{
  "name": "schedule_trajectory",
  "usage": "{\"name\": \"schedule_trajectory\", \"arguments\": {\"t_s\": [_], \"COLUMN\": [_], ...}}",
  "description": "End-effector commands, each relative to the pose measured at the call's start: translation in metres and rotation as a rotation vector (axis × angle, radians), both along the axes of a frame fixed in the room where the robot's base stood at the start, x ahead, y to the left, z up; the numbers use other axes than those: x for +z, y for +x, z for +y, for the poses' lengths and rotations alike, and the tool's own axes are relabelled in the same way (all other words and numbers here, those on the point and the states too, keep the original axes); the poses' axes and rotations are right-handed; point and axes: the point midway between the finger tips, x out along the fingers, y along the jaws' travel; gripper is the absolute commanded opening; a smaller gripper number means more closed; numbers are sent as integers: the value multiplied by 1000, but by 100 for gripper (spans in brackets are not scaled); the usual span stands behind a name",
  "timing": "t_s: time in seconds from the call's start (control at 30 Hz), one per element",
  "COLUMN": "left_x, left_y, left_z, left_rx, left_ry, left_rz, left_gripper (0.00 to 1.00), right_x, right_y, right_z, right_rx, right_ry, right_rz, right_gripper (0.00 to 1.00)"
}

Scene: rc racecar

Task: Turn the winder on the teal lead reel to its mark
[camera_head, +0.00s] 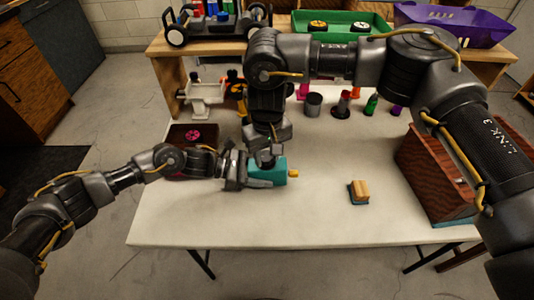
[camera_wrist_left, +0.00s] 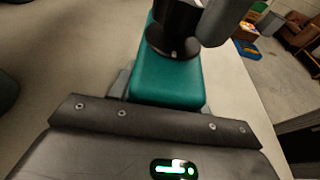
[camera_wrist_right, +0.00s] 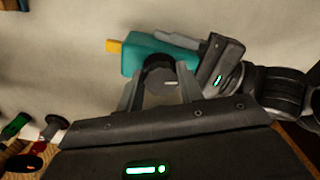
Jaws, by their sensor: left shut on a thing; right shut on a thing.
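The teal lead reel (camera_head: 270,175) is a teal block with a yellow tip (camera_head: 293,173) at its right end, on the white table. My left gripper (camera_head: 248,173) is shut on the reel's left end; the reel fills the space ahead of it in the left wrist view (camera_wrist_left: 165,85). My right gripper (camera_head: 267,160) comes down from above and is shut on the winder. In the right wrist view the winder (camera_wrist_right: 158,72) is a dark round knob with a short pale line, between the two fingers (camera_wrist_right: 158,84). The reel's own mark cannot be made out.
A tan and teal block (camera_head: 359,191) lies on the clear table to the right. A wooden box (camera_head: 440,178) stands at the right edge. Several small bottles and a grey cup (camera_head: 313,104) stand behind. A raised shelf holds a green tray (camera_head: 342,27) and a purple bin (camera_head: 450,28).

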Motion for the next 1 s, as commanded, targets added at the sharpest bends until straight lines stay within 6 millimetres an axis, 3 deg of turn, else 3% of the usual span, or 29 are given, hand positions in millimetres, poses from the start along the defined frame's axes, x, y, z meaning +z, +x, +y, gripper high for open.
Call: {"name": "schedule_trajectory", "arguments": {"t_s": [0.4, 0.93, 0.97, 1.0], "left_x": [-1, -1, -1, -1], "left_y": [2, 1, 1, 1], "left_z": [2, 2, 2, 2], "left_rx": [6, 3, 3, 3], "left_ry": [4, 4, 4, 4], "left_rz": [-1, 0, 0, 0], "left_gripper": [27, 27, 27, 27], "right_x": [0, 0, 0, 0], "right_y": [0, 0, 0, 0], "right_z": [-2, -1, -1, -1], "right_rx": [-176, -199, -199, -199], "right_ry": [-5, -3, -3, -3], "right_rz": [2, 0, 0, 0], "right_gripper": [14, 14, 39, 44]}}
